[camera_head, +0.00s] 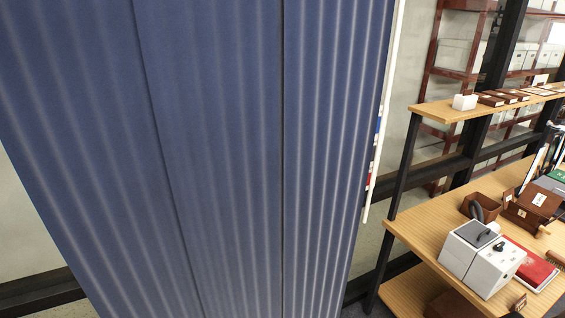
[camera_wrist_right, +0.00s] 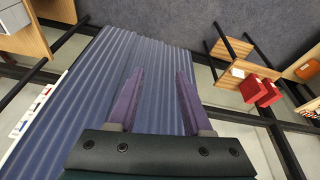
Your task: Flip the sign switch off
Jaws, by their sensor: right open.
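I cannot pick out a sign switch for certain in either view. A large blue ribbed panel (camera_head: 215,150) fills the left and middle of the head view. A narrow white strip with small blue and red marks (camera_head: 376,140) runs along its right edge; I cannot tell what it is. The strip also shows at the left of the right wrist view (camera_wrist_right: 38,108). My right gripper (camera_wrist_right: 160,73) is open and empty, with its two purple fingers pointing over the blue panel. Neither gripper shows in the head view.
A wooden shelf unit (camera_head: 405,225) stands right of the panel. On it are a white and grey device (camera_head: 482,258), a red book (camera_head: 530,262) and brown boxes (camera_head: 533,205). In the right wrist view, red boxes (camera_wrist_right: 258,90) sit on another shelf, with carpet (camera_wrist_right: 160,20) between.

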